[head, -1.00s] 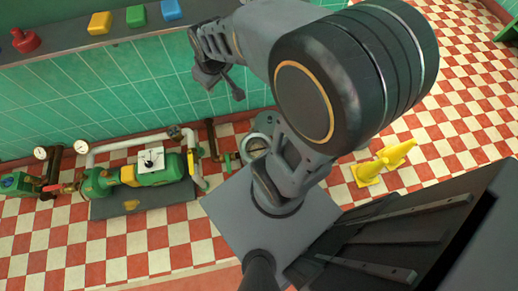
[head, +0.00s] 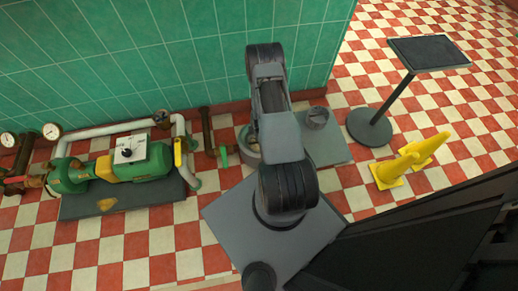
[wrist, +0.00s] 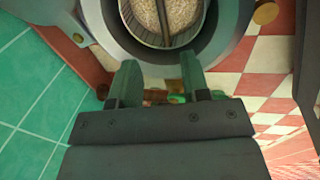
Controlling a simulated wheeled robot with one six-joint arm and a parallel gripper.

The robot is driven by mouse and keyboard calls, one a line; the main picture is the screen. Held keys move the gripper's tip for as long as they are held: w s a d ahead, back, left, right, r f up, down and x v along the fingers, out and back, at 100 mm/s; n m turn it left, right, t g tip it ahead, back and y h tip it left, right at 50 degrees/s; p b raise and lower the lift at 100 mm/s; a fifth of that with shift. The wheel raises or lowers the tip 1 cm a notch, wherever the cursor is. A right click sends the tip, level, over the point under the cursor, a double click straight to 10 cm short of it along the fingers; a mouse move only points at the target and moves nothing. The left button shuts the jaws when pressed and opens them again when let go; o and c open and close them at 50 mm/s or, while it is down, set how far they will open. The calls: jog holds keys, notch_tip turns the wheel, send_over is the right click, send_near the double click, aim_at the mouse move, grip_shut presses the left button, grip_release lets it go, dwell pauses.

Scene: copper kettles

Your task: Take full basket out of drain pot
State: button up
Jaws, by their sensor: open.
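The drain pot (wrist: 215,66) shows in the wrist view as a wide grey ring with a dark inside. In it sits the basket (wrist: 150,36), full of grainy tan stuff, with a dark bar (wrist: 163,20) across its middle. My gripper (wrist: 160,75) is open and empty, its two fingertips at the pot's near rim in the picture; I cannot tell their height above it. In the head view the pot (head: 246,150) stands on the floor, mostly hidden behind my arm, which also hides my gripper.
A green pump (head: 140,162) with pipes and gauges stands left of the pot. A grey-green plate (head: 330,148) bearing a small grey container (head: 317,118) is to its right. Farther right are yellow cones (head: 390,170) and a black-topped stand (head: 428,53). The green wall (head: 150,50) is behind.

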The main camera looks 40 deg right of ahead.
jog(key=f+b, duration=0.1)
jog(key=f, duration=0.2)
jog(key=f+b, duration=0.1)
jog(key=f, duration=0.2)
jog(key=w+f+b, duration=0.1)
jog(key=f, duration=0.2)
jog(key=shift+d+f, duration=0.2)
jog(key=shift+d, duration=0.15)
jog(key=shift+w+d+f+b, duration=0.2)
jog(key=shift+f+b, duration=0.4)
jog(key=shift+f, duration=0.3)
jog(key=shift+w+d+f+b, duration=0.15)
jog(key=shift+f+b, duration=0.5)
jog(key=shift+f, duration=0.2)
jog(key=shift+w+d+f+b, duration=0.2)
jog(key=shift+f+b, duration=0.4)
jog(key=shift+f, duration=0.3)
jog(key=shift+c, duration=0.4)
grip_shut()
jog(key=shift+r, duration=0.1)
